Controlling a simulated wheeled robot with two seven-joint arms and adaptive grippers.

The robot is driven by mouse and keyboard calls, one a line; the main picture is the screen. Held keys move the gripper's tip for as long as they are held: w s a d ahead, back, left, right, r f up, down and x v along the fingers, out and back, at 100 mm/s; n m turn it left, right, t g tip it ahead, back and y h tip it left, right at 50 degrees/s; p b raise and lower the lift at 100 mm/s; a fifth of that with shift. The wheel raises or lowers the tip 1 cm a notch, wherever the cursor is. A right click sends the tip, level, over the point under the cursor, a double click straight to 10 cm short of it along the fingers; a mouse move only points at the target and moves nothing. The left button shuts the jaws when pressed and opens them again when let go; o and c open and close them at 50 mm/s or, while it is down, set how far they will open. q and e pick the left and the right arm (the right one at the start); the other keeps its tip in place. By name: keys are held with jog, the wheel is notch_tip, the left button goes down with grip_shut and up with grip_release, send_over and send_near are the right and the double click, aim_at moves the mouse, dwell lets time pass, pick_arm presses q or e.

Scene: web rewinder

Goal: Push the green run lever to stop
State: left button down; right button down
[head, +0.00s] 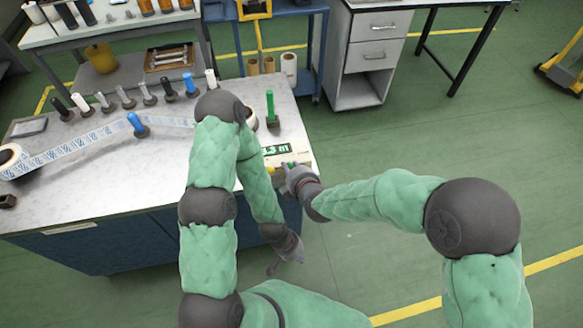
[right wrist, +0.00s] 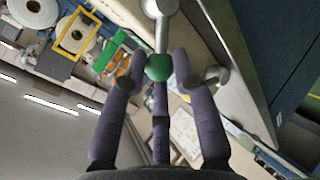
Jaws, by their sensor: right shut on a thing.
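The green run lever shows in the right wrist view as a green ball knob (right wrist: 158,67) on a metal stem (right wrist: 160,28). My right gripper (right wrist: 160,82) has its fingers around the knob and is shut on it. In the head view my right gripper (head: 289,174) is at the front right corner of the rewinder table (head: 105,205), and it hides most of the lever; a bit of green shows beside its fingers. My left gripper (head: 283,258) hangs low in front of the table, apart from everything; its finger opening is unclear.
A green display (head: 277,150) lies just behind my right gripper. A green upright post (head: 271,108) stands farther back. A printed web (head: 75,148) runs over the table past a blue roller (head: 137,124) and several spindles. Open green floor lies right of the table.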

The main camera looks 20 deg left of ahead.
jog(key=shift+s+a+p, duration=0.1)
jog(key=shift+a+p, duration=0.05)
jog(key=shift+p, duration=0.2)
jog(key=shift+f, duration=0.1)
jog(key=c, duration=1)
grip_release()
jog(key=shift+a, duration=0.1)
jog(key=v, duration=1.2)
jog(key=shift+s, duration=0.15)
jog(key=shift+f, duration=0.1)
